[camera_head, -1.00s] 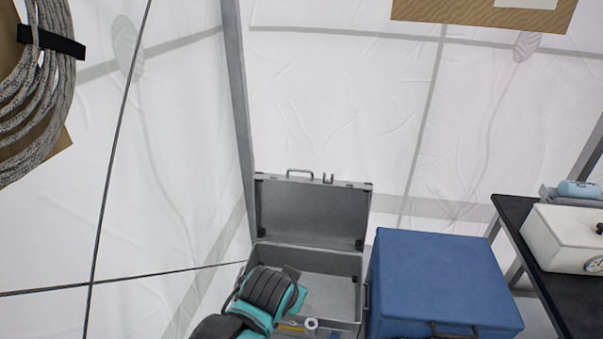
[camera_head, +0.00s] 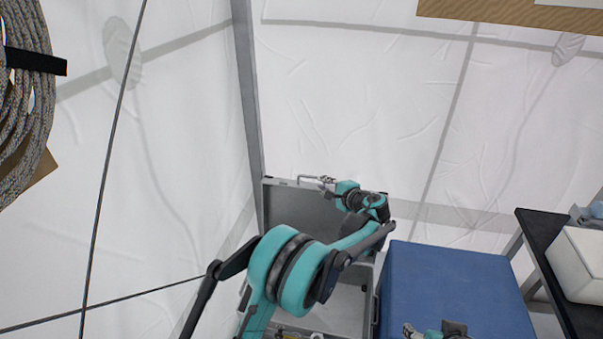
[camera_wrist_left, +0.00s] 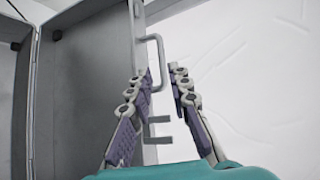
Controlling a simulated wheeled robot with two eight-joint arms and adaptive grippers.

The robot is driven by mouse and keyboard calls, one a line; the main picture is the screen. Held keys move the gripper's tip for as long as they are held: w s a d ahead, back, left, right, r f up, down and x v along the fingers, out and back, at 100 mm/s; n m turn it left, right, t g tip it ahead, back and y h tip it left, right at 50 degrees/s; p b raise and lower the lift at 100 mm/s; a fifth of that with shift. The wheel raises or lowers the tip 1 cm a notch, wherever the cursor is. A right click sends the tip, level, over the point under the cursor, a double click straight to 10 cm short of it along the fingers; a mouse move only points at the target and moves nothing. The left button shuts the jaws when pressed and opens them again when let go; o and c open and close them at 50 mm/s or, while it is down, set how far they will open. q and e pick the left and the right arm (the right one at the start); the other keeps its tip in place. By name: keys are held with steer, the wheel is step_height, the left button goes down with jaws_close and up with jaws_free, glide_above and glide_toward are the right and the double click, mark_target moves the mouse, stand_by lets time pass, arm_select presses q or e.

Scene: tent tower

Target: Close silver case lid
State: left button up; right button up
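The silver case stands on the floor with its grey lid (camera_head: 285,205) raised upright and its open base (camera_head: 345,305) below. My left gripper (camera_head: 327,183) is at the lid's top edge, by the lid handle (camera_head: 305,178); my left arm hides part of the lid and base. In the left wrist view the gripper (camera_wrist_left: 162,72) has its two fingers apart, with the lid (camera_wrist_left: 80,90) on the left. The handle (camera_wrist_left: 160,62) shows between the fingertips; I cannot tell whether they touch it. My right gripper (camera_head: 412,331) shows only partly at the bottom edge, in front of the blue box.
The blue box (camera_head: 450,285) stands close to the case's right side. A black table (camera_head: 545,245) with a white device (camera_head: 580,262) is at the right. White tent walls and a grey pole (camera_head: 246,90) stand behind the case. Coiled rope (camera_head: 25,110) hangs at upper left.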

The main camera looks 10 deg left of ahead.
mark_target(315, 178)
arm_select(q)
steer(key=shift+y, duration=0.4)
steer(key=x, duration=0.2)
steer(key=b+x, duration=0.1)
steer(key=x, duration=0.2)
steer(key=w+d+f+b+x, duration=0.1)
steer(key=x, duration=0.2)
steer(key=shift+d+r, duration=0.1)
steer(key=shift+w+a, duration=0.3)
steer(key=shift+a, duration=0.05)
steer(key=shift+c, duration=0.3)
jaws_close()
